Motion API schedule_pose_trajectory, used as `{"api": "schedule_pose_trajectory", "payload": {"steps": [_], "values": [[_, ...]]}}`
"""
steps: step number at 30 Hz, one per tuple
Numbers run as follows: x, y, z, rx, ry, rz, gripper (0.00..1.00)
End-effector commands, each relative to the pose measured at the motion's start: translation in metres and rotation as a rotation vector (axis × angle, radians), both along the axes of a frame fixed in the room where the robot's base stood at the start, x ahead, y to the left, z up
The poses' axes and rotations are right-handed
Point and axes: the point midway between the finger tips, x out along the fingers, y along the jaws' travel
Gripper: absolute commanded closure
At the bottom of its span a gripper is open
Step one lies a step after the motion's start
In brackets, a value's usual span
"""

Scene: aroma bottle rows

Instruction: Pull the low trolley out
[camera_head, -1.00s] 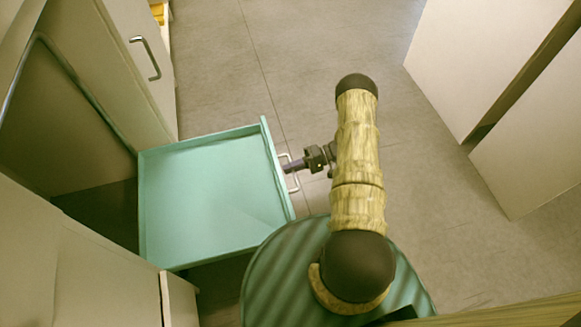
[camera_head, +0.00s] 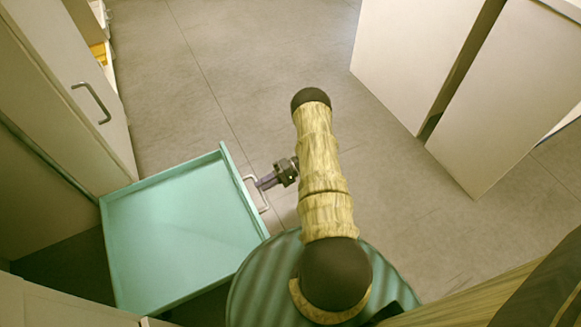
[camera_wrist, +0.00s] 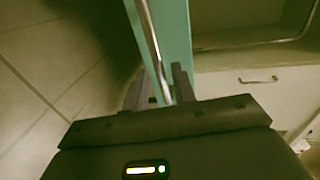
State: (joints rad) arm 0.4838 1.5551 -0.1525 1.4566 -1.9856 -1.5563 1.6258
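The low trolley (camera_head: 180,240) is a shallow teal tray with raised rims, standing out from under the pale cabinet at the left. Its metal bar handle (camera_head: 254,194) is on its right side and runs between my fingers in the wrist view (camera_wrist: 152,45). My gripper (camera_head: 264,183) is at this handle, with a dark finger on each side of the bar, and appears closed on it. The wrist view shows my gripper's fingers (camera_wrist: 161,88) close to the bar; their exact contact is hard to see. The trolley's near left part is partly hidden by the cabinet front.
A tall cabinet door with a metal handle (camera_head: 91,103) stands at the upper left. Pale cabinet panels (camera_head: 490,110) stand at the upper right. The grey tiled floor (camera_head: 240,60) between them is clear.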

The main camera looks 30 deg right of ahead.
Motion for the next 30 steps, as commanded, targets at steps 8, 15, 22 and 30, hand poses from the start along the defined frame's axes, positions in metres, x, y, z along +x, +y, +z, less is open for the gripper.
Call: {"api": "schedule_pose_trajectory", "payload": {"steps": [8,15,22,30], "values": [[-0.004,-0.054,0.013,-0.002,0.001,-0.001,0.74],[-0.007,-0.1,0.022,-0.002,0.0,0.0,0.74],[-0.01,-0.136,0.028,-0.001,0.002,0.0,0.74],[-0.011,-0.149,0.03,0.0,0.003,0.001,0.74]]}}
